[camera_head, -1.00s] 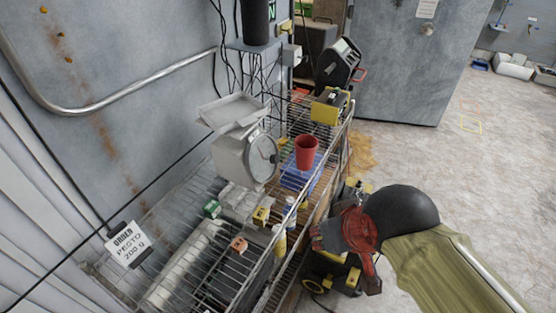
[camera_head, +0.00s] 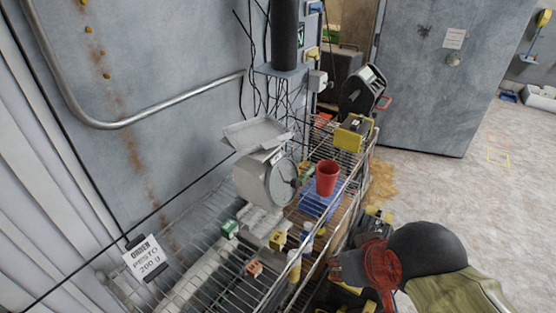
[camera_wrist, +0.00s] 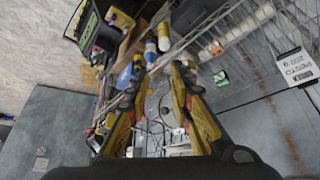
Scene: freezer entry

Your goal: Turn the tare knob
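A white kitchen scale (camera_head: 265,180) stands on the wire shelf, with a round dial facing right and a flat tray (camera_head: 257,133) on top. A pale shape behind the fingers looks like the scale, partly hidden. In the head view my arm is at the lower right, apart from the scale, and the fingertips are not clear.
A red cup (camera_head: 327,178) stands on a blue box (camera_head: 320,203) right of the scale. Small boxes and bottles (camera_head: 293,265) crowd the shelf front. An order card (camera_head: 146,257) reads "PESTO 200 g". A yellow-and-black box (camera_head: 352,133) sits farther back. The floor at right is mostly open.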

